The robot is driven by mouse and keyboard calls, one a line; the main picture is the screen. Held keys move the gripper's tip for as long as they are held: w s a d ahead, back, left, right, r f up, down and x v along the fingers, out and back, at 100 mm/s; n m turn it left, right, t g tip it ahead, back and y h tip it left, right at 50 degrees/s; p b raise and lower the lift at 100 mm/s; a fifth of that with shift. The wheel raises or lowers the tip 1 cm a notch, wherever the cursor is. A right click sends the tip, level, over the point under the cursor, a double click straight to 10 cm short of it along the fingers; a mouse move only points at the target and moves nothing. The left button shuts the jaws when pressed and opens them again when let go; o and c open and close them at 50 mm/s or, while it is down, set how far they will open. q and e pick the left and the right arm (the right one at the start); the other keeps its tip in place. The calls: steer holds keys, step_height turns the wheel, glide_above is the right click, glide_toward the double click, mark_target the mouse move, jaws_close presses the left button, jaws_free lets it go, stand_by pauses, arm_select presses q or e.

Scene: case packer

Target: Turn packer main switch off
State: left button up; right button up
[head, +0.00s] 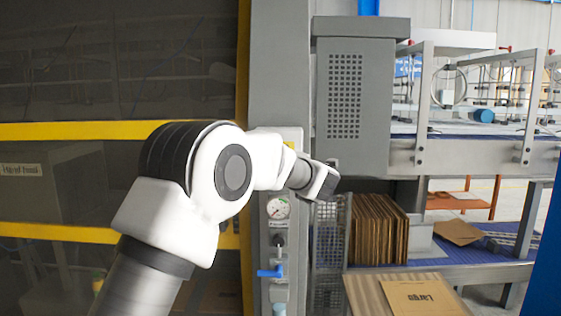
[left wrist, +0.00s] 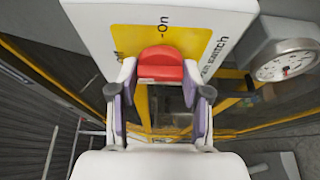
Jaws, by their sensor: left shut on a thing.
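The packer main switch is a red knob (left wrist: 161,66) on a yellow plate, seen in the left wrist view. The word "On" is printed just above the knob, and the lettering at the right ends in "switch". My left gripper (left wrist: 160,78) is shut on the red knob, with one finger on each side of it. In the head view my left gripper (head: 322,182) is at the grey machine post, below the grey cabinet. My arm hides the knob there. My right gripper is in neither view.
A pressure gauge (head: 278,208) and a blue valve handle (head: 270,272) sit on the post just below my gripper. A grey perforated cabinet (head: 350,95) stands above right. Flat cardboard (head: 378,230) stands to the right. Yellow-framed guard panels (head: 100,131) are at left.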

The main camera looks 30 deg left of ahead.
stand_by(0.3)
arm_select(q)
steer(key=o, duration=1.1)
steer(key=shift+a, duration=0.1)
steer(key=shift+o, duration=0.2)
steer(key=v, duration=1.2)
